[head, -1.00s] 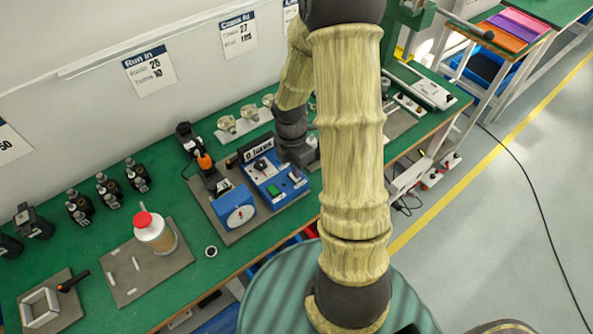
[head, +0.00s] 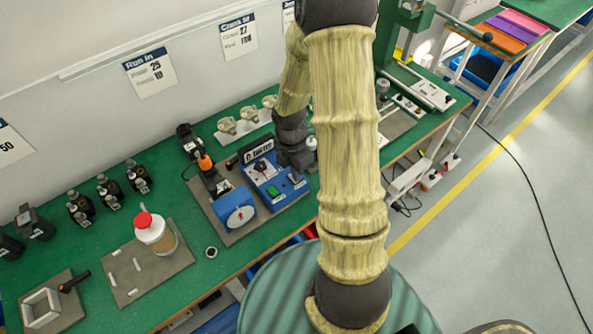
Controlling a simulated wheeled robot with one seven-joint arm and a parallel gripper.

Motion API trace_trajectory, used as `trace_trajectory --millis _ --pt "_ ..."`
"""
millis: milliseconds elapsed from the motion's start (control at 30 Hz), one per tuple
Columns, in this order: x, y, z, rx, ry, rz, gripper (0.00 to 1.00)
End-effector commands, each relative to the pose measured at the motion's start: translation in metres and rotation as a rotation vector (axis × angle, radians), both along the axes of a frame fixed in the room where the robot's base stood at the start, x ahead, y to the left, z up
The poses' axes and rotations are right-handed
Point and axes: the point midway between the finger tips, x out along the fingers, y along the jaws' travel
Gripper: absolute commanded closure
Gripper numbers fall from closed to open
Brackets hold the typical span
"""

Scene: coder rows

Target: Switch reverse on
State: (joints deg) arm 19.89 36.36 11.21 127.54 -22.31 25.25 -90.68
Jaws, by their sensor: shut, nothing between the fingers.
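The blue control box (head: 272,199) stands on a grey plate at the middle of the green bench. Its top has a black knob (head: 262,166), a green button (head: 272,190) and a small switch-like part (head: 292,175) at its right side. A black display with white characters (head: 256,150) stands behind it. I cannot read which control is marked reverse. My gripper (head: 294,170) points down over the right side of the box, shut and empty. Its fingertips are small and dark; I cannot tell whether they touch the box.
A blue dial unit (head: 236,208) and an orange-tipped black tool (head: 206,165) are left of the box. A red-capped jar (head: 155,236) stands on a grey plate further left. Metal parts on a white rack (head: 246,122) are behind.

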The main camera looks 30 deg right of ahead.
Motion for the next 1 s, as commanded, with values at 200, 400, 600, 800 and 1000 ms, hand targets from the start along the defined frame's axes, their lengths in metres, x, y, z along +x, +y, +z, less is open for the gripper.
trace_trajectory --millis 200,400,600,800,1000 --pt "0.011 0.003 0.002 0.003 -0.007 0.002 1.0" --pt "0.013 0.003 0.002 0.001 -0.006 0.001 1.0" --pt "0.013 0.003 0.003 0.001 -0.007 0.001 1.0" --pt "0.013 0.003 0.013 0.001 -0.007 0.002 1.0" --pt "0.015 0.005 0.034 0.001 -0.007 0.006 1.0"
